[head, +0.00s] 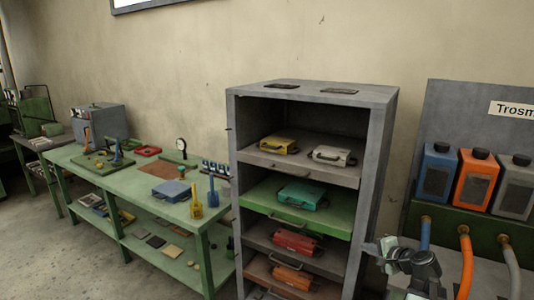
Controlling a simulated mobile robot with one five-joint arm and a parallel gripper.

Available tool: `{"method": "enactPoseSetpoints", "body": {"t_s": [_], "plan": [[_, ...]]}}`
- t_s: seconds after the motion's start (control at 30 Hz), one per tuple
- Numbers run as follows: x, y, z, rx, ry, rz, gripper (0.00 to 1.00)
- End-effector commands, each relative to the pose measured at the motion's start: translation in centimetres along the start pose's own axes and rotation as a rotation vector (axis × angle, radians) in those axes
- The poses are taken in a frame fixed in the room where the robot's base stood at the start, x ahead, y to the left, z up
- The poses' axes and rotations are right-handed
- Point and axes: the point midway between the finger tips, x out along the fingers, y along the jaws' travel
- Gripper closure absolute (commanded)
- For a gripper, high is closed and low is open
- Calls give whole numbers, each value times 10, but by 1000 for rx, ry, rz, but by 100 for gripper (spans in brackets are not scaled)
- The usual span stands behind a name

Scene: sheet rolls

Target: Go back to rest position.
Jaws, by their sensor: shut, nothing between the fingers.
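My gripper (374,249) shows at the lower right, at the end of my arm. It is shut and empty, with its small fingertips toward the left. It appears in front of the right side of the grey shelf cabinet (366,190) and overlaps it in the picture. I cannot tell how far apart they are. No object is held.
The cabinet's pull-out shelves hold yellow, white, teal, red and orange cases. Blue (438,172), orange (475,178) and grey (515,187) canisters with hoses stand at right. A green workbench (140,185) with tools is at left. Bare floor (50,255) lies at lower left.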

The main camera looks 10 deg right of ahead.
Motion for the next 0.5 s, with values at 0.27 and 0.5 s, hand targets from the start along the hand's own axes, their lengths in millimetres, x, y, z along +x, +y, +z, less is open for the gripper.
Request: {"method": "enactPoseSetpoints", "body": {"t_s": [0.27, 0.5], "plan": [[80, -8, 226, -388, -360, 216, 100], [68, 42, 361, -841, -622, 490, 100]]}}
